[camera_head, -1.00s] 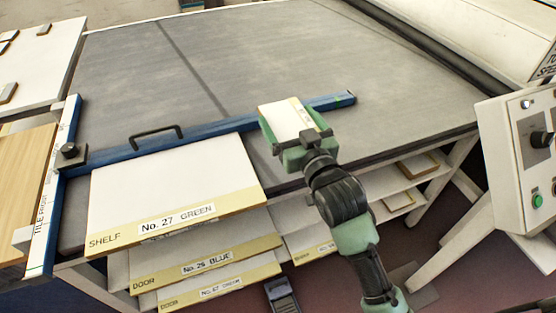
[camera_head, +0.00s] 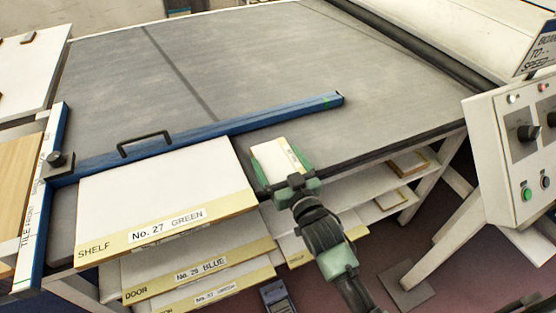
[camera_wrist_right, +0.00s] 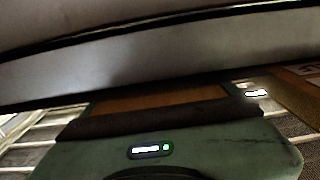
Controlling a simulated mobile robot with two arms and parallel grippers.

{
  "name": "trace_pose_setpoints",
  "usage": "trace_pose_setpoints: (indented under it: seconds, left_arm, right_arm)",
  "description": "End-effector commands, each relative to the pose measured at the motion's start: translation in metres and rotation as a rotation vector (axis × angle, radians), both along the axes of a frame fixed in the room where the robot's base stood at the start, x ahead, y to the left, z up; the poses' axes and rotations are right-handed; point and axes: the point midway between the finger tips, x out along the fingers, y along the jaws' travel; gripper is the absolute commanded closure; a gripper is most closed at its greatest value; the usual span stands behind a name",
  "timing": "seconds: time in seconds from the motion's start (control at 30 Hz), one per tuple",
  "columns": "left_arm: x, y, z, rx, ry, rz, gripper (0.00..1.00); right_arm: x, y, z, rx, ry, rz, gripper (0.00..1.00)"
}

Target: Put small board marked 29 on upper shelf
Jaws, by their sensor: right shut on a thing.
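My right gripper (camera_head: 291,186) is shut on a small white board (camera_head: 274,157) with a yellow edge strip. The marking on the strip is too small to read. In the head view the board overlaps the table's front edge, right of the large No. 27 board. In the right wrist view the brown underside of the held board (camera_wrist_right: 150,98) shows beyond the gripper's dark pad, beneath a pale, dark-edged structure. Under the table, the upper shelf (camera_head: 352,217) holds small boards at its right part. My left gripper is not in view.
The No. 27 GREEN board (camera_head: 160,185) lies on the table's front left, overhanging its edge. Lower boards, including No. 26 BLUE (camera_head: 200,270), jut out beneath it. A blue rail (camera_head: 240,125) crosses the grey tabletop (camera_head: 250,65). A control panel (camera_head: 515,150) stands at right.

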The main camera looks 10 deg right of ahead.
Motion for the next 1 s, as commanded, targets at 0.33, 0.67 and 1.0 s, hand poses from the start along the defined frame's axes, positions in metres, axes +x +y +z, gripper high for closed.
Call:
trace_pose_setpoints:
  seconds: [0.33,0.67,1.0]
  left_arm:
    - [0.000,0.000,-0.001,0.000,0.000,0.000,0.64]
    - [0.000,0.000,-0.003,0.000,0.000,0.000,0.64]
    - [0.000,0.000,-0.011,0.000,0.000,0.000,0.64]
  right_arm:
    - [0.000,0.000,-0.003,0.000,0.001,0.000,0.00]
    - [-0.019,-0.004,-0.003,0.000,0.004,0.000,0.00]
    - [-0.089,-0.018,-0.002,-0.001,0.004,0.000,0.00]
